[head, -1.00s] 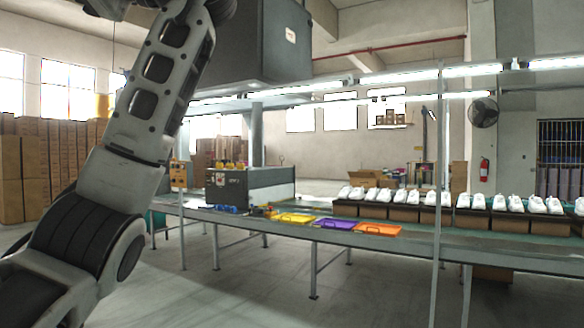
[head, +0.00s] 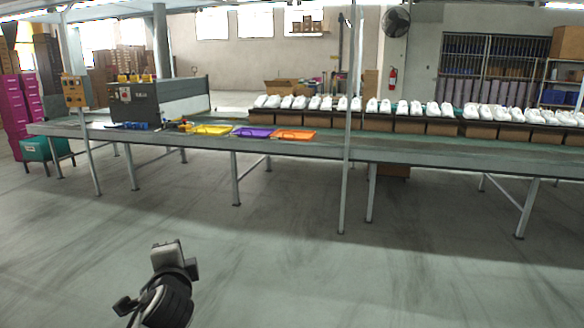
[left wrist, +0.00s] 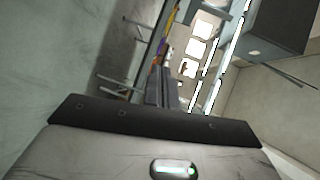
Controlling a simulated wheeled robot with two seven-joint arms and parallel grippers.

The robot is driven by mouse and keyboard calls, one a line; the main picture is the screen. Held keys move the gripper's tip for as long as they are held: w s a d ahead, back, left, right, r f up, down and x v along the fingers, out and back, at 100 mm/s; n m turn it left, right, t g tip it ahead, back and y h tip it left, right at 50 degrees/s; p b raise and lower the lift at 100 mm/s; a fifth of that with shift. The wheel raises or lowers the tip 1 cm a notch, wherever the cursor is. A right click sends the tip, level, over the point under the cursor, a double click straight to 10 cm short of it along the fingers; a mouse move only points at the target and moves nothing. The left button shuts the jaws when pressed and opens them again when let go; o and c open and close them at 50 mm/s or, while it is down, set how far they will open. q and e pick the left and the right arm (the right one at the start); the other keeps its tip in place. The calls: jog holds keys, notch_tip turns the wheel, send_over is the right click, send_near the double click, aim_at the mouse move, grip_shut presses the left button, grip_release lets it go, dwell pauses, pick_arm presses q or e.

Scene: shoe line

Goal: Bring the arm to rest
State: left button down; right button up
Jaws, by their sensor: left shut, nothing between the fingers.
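My left gripper (left wrist: 161,90) shows in the left wrist view, its dark fingers together with nothing between them. In the head view, part of my left arm (head: 168,295) is low in the frame, left of centre, in front of the bare floor. It is apart from the conveyor table (head: 440,158) behind it. I cannot make out the fingers clearly there. My right gripper is in neither view.
A thin post (head: 348,190) stands in front. The near floor (head: 300,270) is clear.

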pick_arm(q)
jog(key=s+d+f+n+g+h, duration=0.2)
jog(key=s+d+f+n+h, duration=0.1)
jog(key=s+f, duration=0.7)
jog(key=s+d+f+n+g+h, duration=0.1)
jog(key=s+d+f+n+h, duration=0.3)
jog(key=s+f, duration=0.6)
jog(key=shift+s+d+f+g, duration=0.2)
jog(key=shift+s+d+g, duration=0.3)
jog(key=shift+s, duration=0.6)
jog(key=c, duration=1.9)
grip_release()
jog(key=s+d+f+n+h, duration=0.1)
jog(key=s+n, duration=0.2)
jog(key=s, duration=0.4)
jog(key=shift+s+d+f+n, duration=0.15)
jog(key=shift+d+f+n, duration=0.05)
jog(key=shift+d+n, duration=0.1)
jog(key=o, duration=0.5)
jog(key=shift+s, duration=0.25)
